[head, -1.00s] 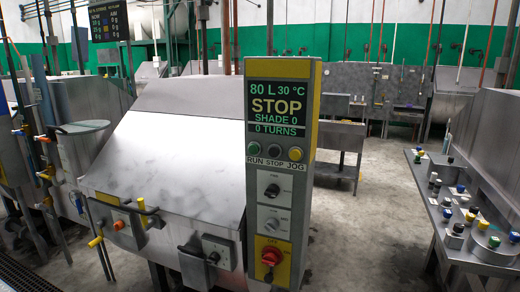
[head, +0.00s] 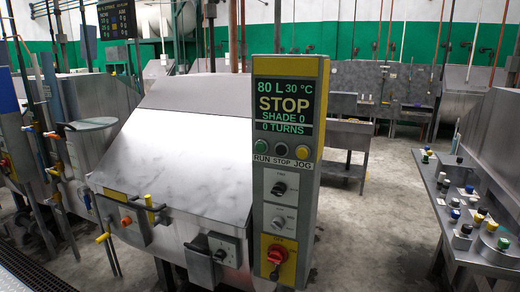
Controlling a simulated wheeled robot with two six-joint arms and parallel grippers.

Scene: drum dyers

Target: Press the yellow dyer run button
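The yellow-trimmed dyer control panel (head: 318,180) stands upright right of the middle in the head view. Its display (head: 284,107) reads 80 L, 30 °C, STOP, SHADE 0 and 0 TURNS. Below it sit a green button (head: 261,146) over the word RUN, a dark button (head: 281,149) over STOP and a yellow button (head: 302,152) over JOG. Neither of my grippers shows.
A steel bench (head: 425,215) with several small jars stands at the right. A steel table (head: 345,140) is behind the panel. Pipes, valves and another vat (head: 95,145) crowd the left. Concrete floor (head: 375,240) is clear between panel and bench.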

